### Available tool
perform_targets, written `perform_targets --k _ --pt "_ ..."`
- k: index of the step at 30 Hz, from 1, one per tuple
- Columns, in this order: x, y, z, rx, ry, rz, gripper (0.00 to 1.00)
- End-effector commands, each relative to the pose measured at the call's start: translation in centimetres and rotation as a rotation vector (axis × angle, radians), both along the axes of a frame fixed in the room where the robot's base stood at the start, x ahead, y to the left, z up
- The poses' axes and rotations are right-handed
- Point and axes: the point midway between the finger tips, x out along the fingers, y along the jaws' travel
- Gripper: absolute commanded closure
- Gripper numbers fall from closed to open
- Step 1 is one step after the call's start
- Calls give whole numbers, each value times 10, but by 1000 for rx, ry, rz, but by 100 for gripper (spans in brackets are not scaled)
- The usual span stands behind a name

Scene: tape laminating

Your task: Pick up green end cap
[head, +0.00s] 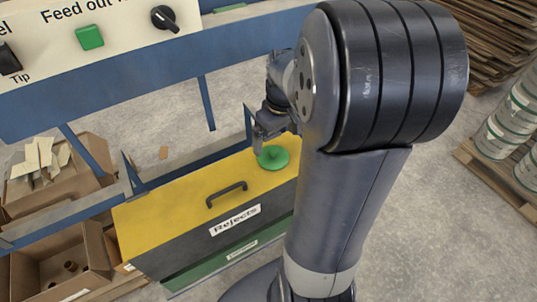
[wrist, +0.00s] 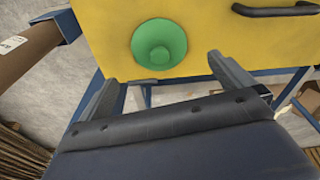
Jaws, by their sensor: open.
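The green end cap (head: 273,157) is a round flanged disc with a raised hub. It lies on the yellow top (head: 165,205) of the rejects box, near its far right end. In the wrist view the end cap (wrist: 158,44) sits ahead of and between my two fingers, clear of both. My gripper (wrist: 172,82) is open and empty. In the head view my gripper (head: 262,135) is just behind and above the cap, partly hidden by my own arm.
A black handle (head: 227,194) rises from the yellow top. Cardboard boxes (head: 60,255) stand at left under a blue frame. A control panel with a green button (head: 89,37) is above. Stacked rolls (head: 510,120) stand on a pallet at right.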

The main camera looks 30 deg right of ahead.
Motion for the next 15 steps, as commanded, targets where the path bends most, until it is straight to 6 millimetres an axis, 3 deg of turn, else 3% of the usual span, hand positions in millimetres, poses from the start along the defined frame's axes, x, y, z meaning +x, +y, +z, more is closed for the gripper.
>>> perform_targets --k 8,15 --pt "3 1 -25 0 1 0 0" --pt "7 1 -60 1 3 1 0"
